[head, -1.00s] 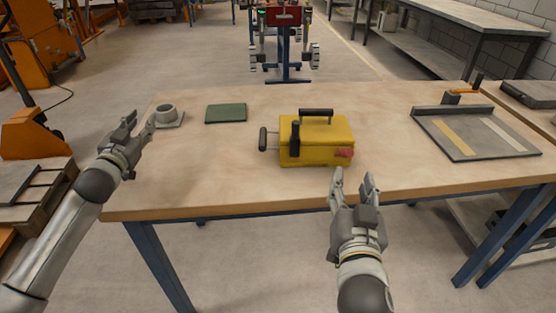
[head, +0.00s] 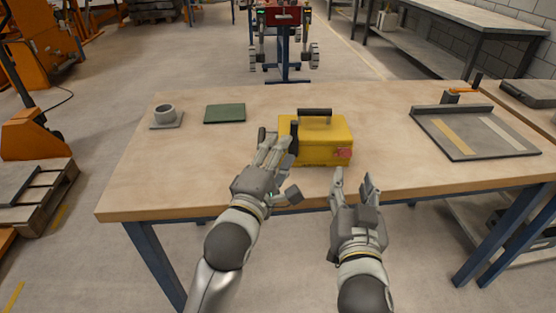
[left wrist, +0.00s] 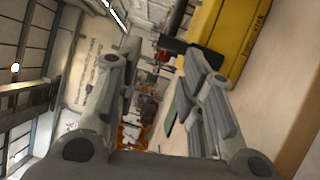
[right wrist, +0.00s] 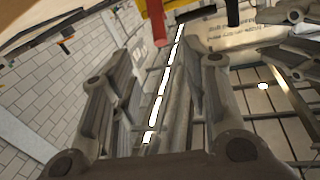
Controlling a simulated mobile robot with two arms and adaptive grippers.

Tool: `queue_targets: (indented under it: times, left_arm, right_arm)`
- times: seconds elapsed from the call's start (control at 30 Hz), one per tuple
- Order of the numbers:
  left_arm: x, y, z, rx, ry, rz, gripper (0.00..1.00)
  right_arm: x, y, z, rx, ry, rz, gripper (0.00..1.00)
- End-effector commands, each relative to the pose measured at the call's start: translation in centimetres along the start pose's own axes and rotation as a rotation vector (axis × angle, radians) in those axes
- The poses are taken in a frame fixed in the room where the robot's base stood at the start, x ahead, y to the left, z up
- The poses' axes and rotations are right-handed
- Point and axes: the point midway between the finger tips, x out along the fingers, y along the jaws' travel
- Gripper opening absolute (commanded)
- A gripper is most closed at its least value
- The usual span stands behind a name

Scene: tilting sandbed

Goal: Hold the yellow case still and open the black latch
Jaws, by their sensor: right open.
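The yellow case (head: 325,146) stands upright on the wooden table, with a black handle on top. A black upright latch (head: 294,137) is on its front left, partly covered by my left gripper. A black side grip (head: 262,136) sticks out to its left; it also shows in the left wrist view (left wrist: 173,45). My left gripper (head: 274,146) is open at the case's left end, its fingers close to the grip and latch; I cannot tell whether they touch. My right gripper (head: 353,178) is open and empty in front of the case, below its red part (head: 344,153).
A grey cup-like fixture (head: 165,116) and a green mat (head: 225,113) lie at the back left. A grey tray with coloured strips (head: 447,138) lies on the right.

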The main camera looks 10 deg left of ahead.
Motion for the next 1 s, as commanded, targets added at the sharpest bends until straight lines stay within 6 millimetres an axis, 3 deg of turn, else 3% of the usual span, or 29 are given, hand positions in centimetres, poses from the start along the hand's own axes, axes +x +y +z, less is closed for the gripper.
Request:
queue_targets:
  times: [0.33, 0.8, 1.0]
  left_arm:
    - [-0.8, -1.3, 0.1, -0.051, 0.032, -0.022, 0.36]
    - [-0.8, -1.3, 0.1, -0.048, 0.031, -0.022, 0.36]
    - [-0.8, -1.3, 0.1, -0.048, 0.031, -0.022, 0.36]
  right_arm:
    - [1.4, 0.0, -0.1, -0.002, 0.003, 0.000, 0.42]
    - [8.9, 0.0, -0.1, -0.002, 0.001, 0.001, 0.42]
    - [10.5, 0.0, 0.0, -0.001, 0.001, 0.000, 0.42]
